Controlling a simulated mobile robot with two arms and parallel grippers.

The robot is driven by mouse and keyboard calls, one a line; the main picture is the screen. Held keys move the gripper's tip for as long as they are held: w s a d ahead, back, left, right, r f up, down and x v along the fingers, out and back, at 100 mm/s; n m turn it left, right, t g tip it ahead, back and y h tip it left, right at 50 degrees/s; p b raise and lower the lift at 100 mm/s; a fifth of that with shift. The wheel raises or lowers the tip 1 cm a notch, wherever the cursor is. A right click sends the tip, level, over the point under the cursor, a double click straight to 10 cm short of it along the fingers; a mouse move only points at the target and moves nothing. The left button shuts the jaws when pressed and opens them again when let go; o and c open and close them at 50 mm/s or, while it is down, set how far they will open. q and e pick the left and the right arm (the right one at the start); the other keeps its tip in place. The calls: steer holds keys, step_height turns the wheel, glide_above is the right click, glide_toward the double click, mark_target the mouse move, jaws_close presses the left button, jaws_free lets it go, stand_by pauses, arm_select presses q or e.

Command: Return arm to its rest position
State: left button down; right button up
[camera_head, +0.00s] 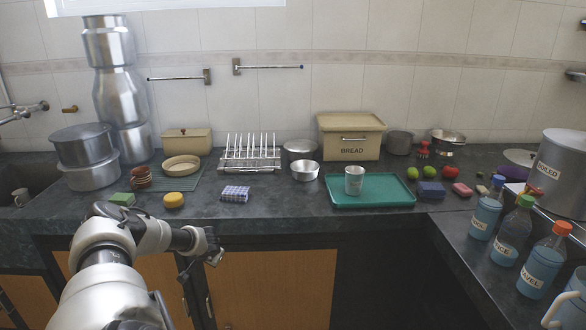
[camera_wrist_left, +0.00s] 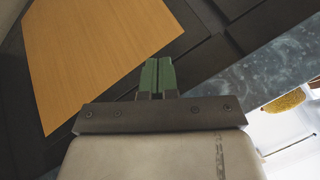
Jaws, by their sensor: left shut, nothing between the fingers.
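My left arm comes in from the lower left in the head view. Its gripper (camera_head: 213,250) is in front of the counter's front edge, before the wooden cabinet doors, and below the counter top. In the left wrist view the two green fingers (camera_wrist_left: 157,78) are together with nothing between them. An orange-brown cabinet door (camera_wrist_left: 95,55) lies beyond them. My right gripper is in neither view.
The dark counter (camera_head: 270,205) edge is close to the gripper. Labelled bottles (camera_head: 510,234) stand at right.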

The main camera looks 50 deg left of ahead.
arm_select(q)
steer(key=shift+w+f, duration=0.1)
steer(key=w+d+f+n+t+h+p, duration=0.1)
steer(key=w+d+f+n+h, duration=0.15)
steer(key=d+f+n, duration=0.5)
steer(key=w+d+f+n+t+h+p, duration=0.1)
steer(key=d+f+n+t+h, duration=0.3)
steer(key=d+n, duration=0.6)
steer(key=w+d+f+n+g+h+p, duration=0.1)
steer(key=d+f+n+h+p, duration=0.1)
steer(key=d+f+n, duration=0.7)
arm_select(e)
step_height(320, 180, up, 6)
steer(key=p, duration=0.2)
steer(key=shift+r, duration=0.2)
arm_select(q)
steer(key=s+d+f+m+g, duration=0.2)
steer(key=s+d+f+m, duration=0.3)
steer(key=s+d+m, duration=0.8)
steer(key=s+d+f+m+g+y, duration=0.1)
steer(key=s+d+f+m+g, duration=0.2)
steer(key=s+d+m, duration=1)
steer(key=s+f+m, duration=0.3)
steer(key=s+m, duration=0.1)
steer(key=m, duration=0.4)
steer(key=shift+s+f+p, duration=0.3)
steer(key=shift+s+p, duration=0.05)
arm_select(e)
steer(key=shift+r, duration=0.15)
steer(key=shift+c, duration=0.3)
